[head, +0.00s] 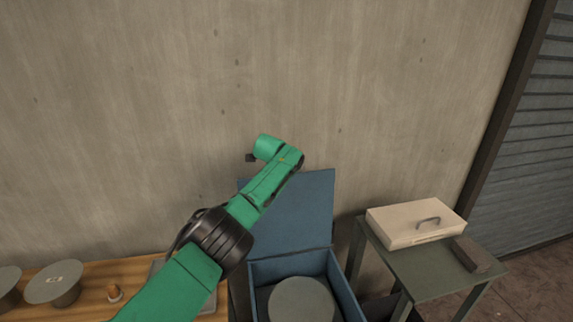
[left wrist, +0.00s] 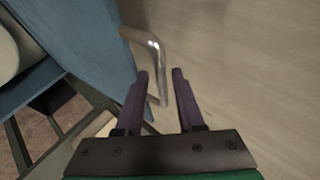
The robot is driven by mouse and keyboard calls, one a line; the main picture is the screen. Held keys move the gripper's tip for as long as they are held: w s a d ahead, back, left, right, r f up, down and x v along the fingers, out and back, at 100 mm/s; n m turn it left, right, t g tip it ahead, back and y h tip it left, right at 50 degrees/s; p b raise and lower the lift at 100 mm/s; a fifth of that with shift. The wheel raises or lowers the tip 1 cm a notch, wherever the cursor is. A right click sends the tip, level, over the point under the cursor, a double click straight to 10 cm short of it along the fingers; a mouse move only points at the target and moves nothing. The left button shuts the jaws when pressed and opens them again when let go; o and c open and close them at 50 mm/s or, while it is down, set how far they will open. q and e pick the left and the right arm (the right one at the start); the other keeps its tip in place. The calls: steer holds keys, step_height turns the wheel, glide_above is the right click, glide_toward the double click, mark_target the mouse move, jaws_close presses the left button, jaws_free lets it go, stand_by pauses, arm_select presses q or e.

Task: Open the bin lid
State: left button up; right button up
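The blue bin (head: 341,284) stands at the bottom centre of the head view, with its top open. Its blue lid (head: 308,212) stands raised at the back, near the wall. My green left arm crosses in front of the lid's left part, and its gripper is hidden in the head view. In the left wrist view the lid (left wrist: 88,38) carries a bent metal handle (left wrist: 154,46). My left gripper (left wrist: 160,73) has its two purple fingers apart, with the handle's lower part between them and a visible gap. My right gripper is out of view.
A round grey thing (head: 302,300) sits in the bin. At right, a green table (head: 430,274) bears a cream box (head: 412,224) with a handle and a dark block (head: 474,254). A wooden counter (head: 105,275) with lidded round containers (head: 54,284) is at left. A concrete wall (head: 400,90) stands behind.

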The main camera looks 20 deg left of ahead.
arm_select(q)
steer(key=shift+d+f, duration=0.15)
steer(key=shift+s+d+r+p, duration=0.25)
steer(key=shift+s+d+p, duration=0.05)
steer(key=shift+s, duration=0.1)
steer(key=a+b+v, duration=0.1)
steer(key=b+v, duration=0.3)
steer(key=v, duration=0.9)
steer(key=shift+s+d+r, duration=0.15)
steer(key=shift+s+r, duration=0.1)
steer(key=shift+r, duration=0.1)
steer(key=shift+f, duration=0.1)
